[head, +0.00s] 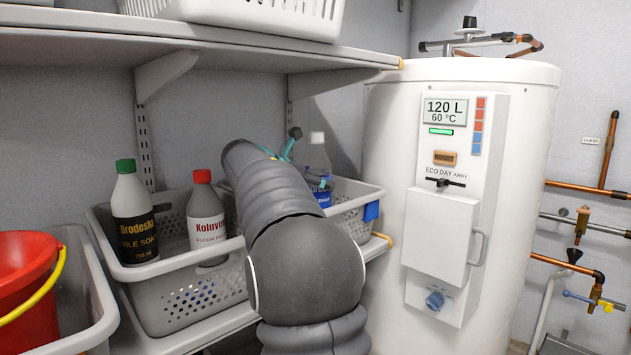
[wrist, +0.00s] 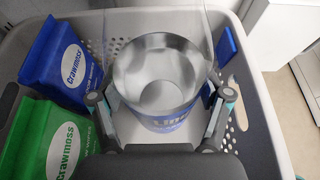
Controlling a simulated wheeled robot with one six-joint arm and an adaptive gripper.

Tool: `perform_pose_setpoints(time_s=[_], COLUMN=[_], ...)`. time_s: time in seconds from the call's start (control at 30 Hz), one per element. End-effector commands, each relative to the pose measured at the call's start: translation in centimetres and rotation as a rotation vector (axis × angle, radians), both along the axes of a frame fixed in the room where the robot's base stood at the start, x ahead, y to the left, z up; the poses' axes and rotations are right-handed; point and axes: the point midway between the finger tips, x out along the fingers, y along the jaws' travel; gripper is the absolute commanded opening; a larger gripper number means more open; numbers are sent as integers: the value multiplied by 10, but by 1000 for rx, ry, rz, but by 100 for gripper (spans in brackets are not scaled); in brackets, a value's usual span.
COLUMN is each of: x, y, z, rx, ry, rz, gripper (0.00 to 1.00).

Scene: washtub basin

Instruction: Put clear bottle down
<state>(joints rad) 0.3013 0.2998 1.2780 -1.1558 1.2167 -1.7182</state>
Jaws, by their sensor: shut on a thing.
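The clear bottle (head: 318,160) has a white cap and a blue label. In the head view it stands upright at the right-hand grey basket (head: 352,200), partly behind my arm. In the wrist view the clear bottle (wrist: 155,75) is between the fingers of my gripper (wrist: 163,105), which is shut on it. The basket (wrist: 270,50) surrounds it there, and its pale floor shows below. I cannot tell whether the bottle's base touches that floor. In the head view my gripper (head: 291,147) is mostly hidden behind my arm.
Another basket holds a green-capped bottle (head: 133,215) and a red-capped bottle (head: 206,220). A shelf (head: 200,40) hangs above; a white water heater (head: 390,130) stands right.

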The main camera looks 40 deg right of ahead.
Motion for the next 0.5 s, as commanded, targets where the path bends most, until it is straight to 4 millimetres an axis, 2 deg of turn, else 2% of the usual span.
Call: perform_pose_setpoints(time_s=[0.1, 0.13, 0.2, 0.5], x=[0, 0, 0, 0], y=[0, 0, 0, 0], z=[1, 0, 0, -1], rx=[-2, 0, 0, 0], ry=[-2, 0, 0, 0], rz=[0, 0, 0, 0], gripper=[11, 81, 99, 100])
